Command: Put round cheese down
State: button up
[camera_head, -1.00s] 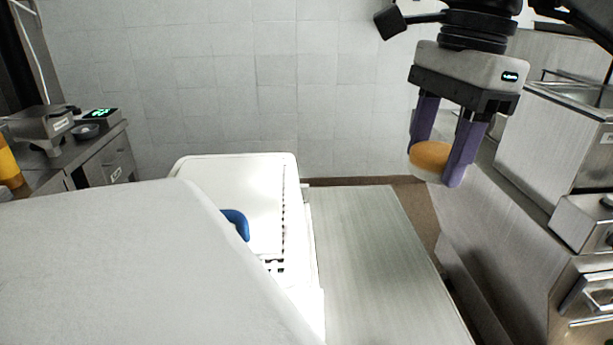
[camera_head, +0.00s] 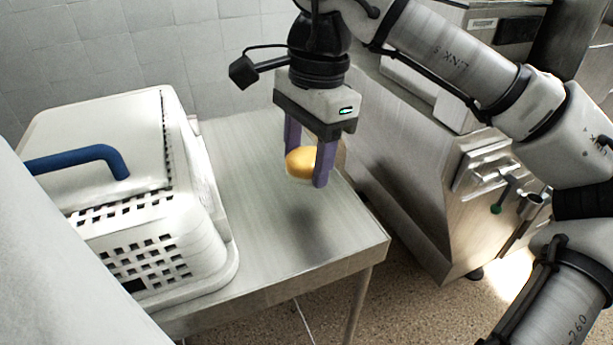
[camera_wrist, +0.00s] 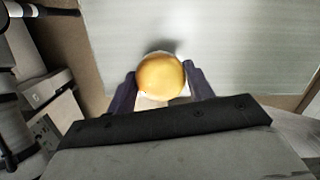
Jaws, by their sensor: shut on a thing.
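The round cheese (camera_head: 300,162) is yellow-orange on top with a paler side. My gripper (camera_head: 306,170) is shut on it, with one purple finger on each side. The cheese is held above the bare part of the metal table (camera_head: 250,220), and a soft shadow lies on the table below it. In the wrist view the cheese (camera_wrist: 161,77) sits between the two fingers, with the pale table top (camera_wrist: 230,45) beyond it. The underside of the cheese is hidden.
A white perforated basket (camera_head: 150,255) with a lid and a blue handle (camera_head: 85,160) stands on the left of the table. The table's right part is clear. A steel appliance (camera_head: 420,170) stands to the right, past the table edge. A tiled wall is behind.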

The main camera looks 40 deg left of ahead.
aim_at(307, 198)
jog(key=shift+f, duration=2.15)
jog(key=shift+f, duration=0.3)
jog(key=o, duration=1)
jog(key=shift+r, duration=0.1)
jog(key=r, duration=0.4)
jog(key=w+r, duration=0.1)
jog(key=r, duration=0.7)
jog(key=shift+w+d+r, duration=0.15)
jog(key=shift+d+r, duration=0.05)
jog(key=shift+d, duration=0.05)
